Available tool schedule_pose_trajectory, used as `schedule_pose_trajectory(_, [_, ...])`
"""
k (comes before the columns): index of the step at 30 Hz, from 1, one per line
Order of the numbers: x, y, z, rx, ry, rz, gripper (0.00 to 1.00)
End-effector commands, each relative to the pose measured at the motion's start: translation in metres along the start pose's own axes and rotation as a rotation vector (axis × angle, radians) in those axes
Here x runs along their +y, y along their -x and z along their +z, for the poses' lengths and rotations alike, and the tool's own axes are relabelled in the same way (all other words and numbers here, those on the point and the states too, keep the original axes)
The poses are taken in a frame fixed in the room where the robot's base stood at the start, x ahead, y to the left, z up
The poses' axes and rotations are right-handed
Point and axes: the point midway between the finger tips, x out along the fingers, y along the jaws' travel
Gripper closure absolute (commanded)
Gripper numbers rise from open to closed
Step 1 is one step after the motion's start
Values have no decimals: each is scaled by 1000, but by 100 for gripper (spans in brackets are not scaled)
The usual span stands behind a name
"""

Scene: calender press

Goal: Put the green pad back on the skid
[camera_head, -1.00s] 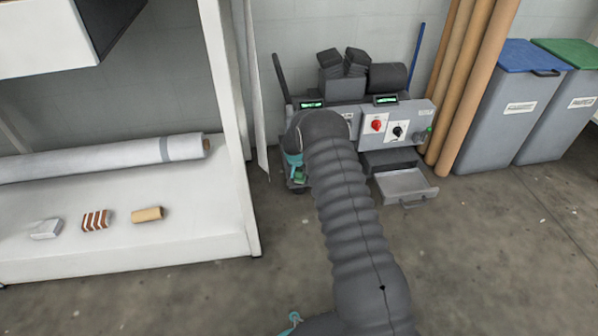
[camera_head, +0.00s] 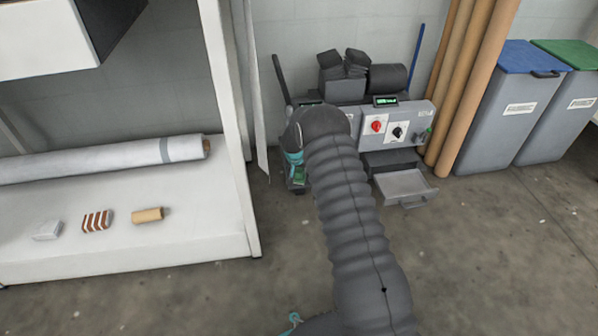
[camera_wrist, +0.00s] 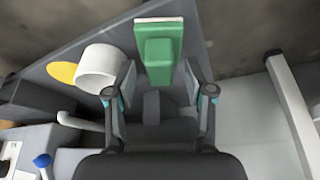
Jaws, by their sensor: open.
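The green pad (camera_wrist: 172,38), a flat green block with a raised darker grip and a pale far edge, shows at the top middle of the wrist view. It appears to lie on a grey flat surface (camera_wrist: 215,18), which may be the skid; I cannot tell for sure. My gripper (camera_wrist: 160,82) is open, its two fingers apart on either side of the pad's near end. I cannot tell whether they touch it. In the head view a small bit of green (camera_head: 300,171) shows beside my wrist, which hides most of that spot.
In the wrist view a white cylinder (camera_wrist: 100,66) stands left of the pad near a yellow disc (camera_wrist: 62,73). In the head view the grey machine (camera_head: 400,125) has an open drawer (camera_head: 405,186) at its front. A white bench (camera_head: 190,240) stands left; bare floor lies between.

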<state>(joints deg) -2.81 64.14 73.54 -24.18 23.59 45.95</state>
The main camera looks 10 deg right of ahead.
Motion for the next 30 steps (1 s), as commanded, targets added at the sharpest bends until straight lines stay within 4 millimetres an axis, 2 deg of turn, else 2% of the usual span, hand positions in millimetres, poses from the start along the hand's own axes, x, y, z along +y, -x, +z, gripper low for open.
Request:
schedule_pose_trajectory(3, [0, 26, -2, 3, 0, -1, 47])
schedule_pose_trajectory(12, [0, 80, 0, 1, 0, -1, 47])
schedule_pose_trajectory(20, [0, 103, 0, 1, 0, -1, 47])
schedule_pose_trajectory(23, [2, 119, -4, 5, 4, -2, 47])
schedule_pose_trajectory(26, [8, 152, -10, 12, 13, -3, 47])
schedule_pose_trajectory(30, [23, 214, -15, 22, 33, -7, 47])
